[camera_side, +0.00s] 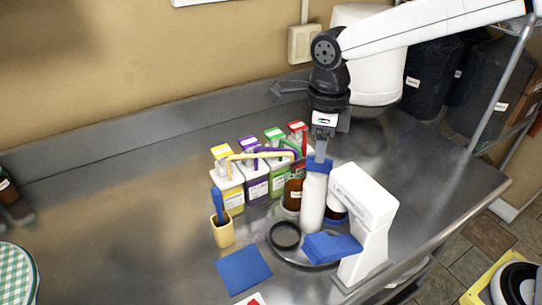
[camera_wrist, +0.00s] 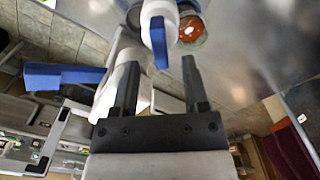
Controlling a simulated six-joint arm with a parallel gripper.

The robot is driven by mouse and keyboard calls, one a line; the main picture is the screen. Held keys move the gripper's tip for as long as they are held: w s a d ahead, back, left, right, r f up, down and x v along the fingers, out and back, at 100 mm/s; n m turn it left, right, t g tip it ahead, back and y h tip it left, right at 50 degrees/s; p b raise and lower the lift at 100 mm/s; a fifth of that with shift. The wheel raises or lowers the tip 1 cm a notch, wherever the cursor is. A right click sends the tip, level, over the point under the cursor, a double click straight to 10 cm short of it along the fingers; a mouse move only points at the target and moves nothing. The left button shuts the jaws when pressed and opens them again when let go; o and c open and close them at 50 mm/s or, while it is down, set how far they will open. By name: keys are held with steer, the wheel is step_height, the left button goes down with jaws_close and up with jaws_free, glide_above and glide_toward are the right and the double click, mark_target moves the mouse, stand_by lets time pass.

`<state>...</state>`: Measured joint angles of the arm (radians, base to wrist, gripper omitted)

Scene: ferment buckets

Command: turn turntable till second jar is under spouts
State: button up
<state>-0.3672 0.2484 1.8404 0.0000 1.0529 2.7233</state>
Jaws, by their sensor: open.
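My gripper (camera_side: 320,148) points down, just above a blue tab (camera_side: 319,165) on top of a white upright cylinder (camera_side: 313,203). In the wrist view my gripper (camera_wrist: 158,75) has its two dark fingers apart, with the blue tab (camera_wrist: 158,42) between or just beyond their tips; contact cannot be told. A brown jar (camera_side: 292,196) with a pale label stands left of the cylinder, near the coloured spouts (camera_side: 262,155). Another dark jar (camera_side: 336,212) is partly hidden behind the cylinder. An orange-brown round jar top (camera_wrist: 191,27) shows in the wrist view. The turntable (camera_side: 300,259) is mostly hidden.
Several bottles with yellow, purple, green and red tops (camera_side: 255,180) stand behind. A white labelled machine (camera_side: 365,205) with a blue lever (camera_side: 330,247) stands at right. A black ring (camera_side: 285,236), tan cup (camera_side: 222,231) and blue cloth (camera_side: 243,271) are in front.

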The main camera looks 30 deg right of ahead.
steer(key=shift+r, duration=1.95)
steer(key=shift+d+f, duration=0.1)
steer(key=w+d+f+n+t+h, duration=0.1)
steer(key=w+d+f+n+t, duration=0.25)
steer(key=d+f+n, duration=0.95)
steer(key=s+d+f+n+y, duration=0.1)
steer(key=s+n, duration=1.3)
steer(key=shift+s+d+g, duration=0.2)
steer(key=shift+d+g, duration=0.2)
steer(key=shift+g, duration=0.05)
